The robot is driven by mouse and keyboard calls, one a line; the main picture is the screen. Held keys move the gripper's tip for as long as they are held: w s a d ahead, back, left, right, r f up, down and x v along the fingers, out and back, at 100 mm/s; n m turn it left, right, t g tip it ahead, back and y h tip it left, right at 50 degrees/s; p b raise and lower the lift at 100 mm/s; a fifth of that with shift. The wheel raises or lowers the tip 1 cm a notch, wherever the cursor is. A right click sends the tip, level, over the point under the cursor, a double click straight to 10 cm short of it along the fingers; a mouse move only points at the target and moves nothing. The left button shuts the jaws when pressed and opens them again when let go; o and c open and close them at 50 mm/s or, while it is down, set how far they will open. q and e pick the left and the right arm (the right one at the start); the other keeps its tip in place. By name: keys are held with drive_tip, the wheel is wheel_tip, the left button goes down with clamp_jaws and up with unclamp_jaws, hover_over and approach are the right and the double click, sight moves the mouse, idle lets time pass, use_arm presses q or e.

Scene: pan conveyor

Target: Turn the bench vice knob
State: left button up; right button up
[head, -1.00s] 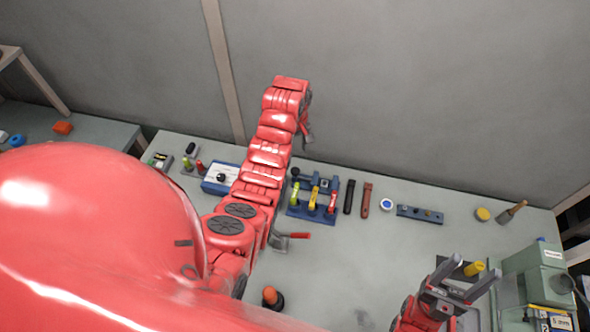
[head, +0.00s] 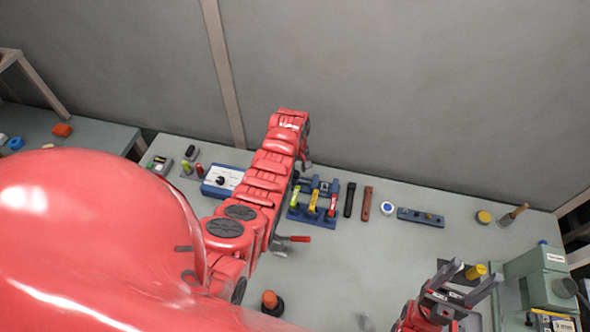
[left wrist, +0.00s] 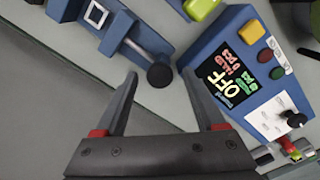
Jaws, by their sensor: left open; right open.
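The blue bench vice (left wrist: 116,33) with its metal rod lies at the upper left of the left wrist view. Its round black knob (left wrist: 161,76) sits at the rod's end. My left gripper (left wrist: 160,73) is open, with a fingertip on each side of the knob in the picture; no contact shows, and I cannot tell the depth. In the head view my left gripper (head: 306,161) is mostly hidden behind its arm, near the vice (head: 322,187) at the back of the bench. My right gripper (head: 470,280) is open and empty at the lower right.
A blue control box (left wrist: 248,70) with an OFF display is close right of the left gripper. A blue rack (head: 310,215) with yellow and red handles stands in front of the vice. A green machine (head: 540,275) is near the right gripper. The bench's middle is mostly clear.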

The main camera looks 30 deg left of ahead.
use_arm(q)
clamp_jaws()
drive_tip(key=shift+w+f+m+b, duration=0.1)
drive_tip(key=shift+f+m+b, duration=0.05)
drive_tip(key=shift+m+b, duration=0.45)
drive_tip(key=m+b, duration=0.5)
drive_tip(key=b, duration=0.2)
drive_tip(key=shift+f, duration=0.15)
drive_tip(key=shift+m+b, duration=0.6)
drive_tip(key=shift+m, duration=0.5)
drive_tip(key=shift+r+m, duration=0.25)
drive_tip(key=shift+m, duration=0.65)
drive_tip(key=m, duration=0.3)
drive_tip(key=shift+m, duration=0.3)
drive_tip(key=m, duration=0.3)
drive_tip(key=shift+m+b, duration=0.35)
drive_tip(key=shift+m, duration=0.05)
drive_tip(key=m, duration=1)
drive_tip(key=shift+m+b, duration=0.3)
drive_tip(key=shift+m, duration=0.1)
drive_tip(key=m, duration=0.3)
drive_tip(key=shift+m, duration=0.3)
drive_tip(key=m, duration=0.6)
drive_tip(key=shift+m, duration=0.3)
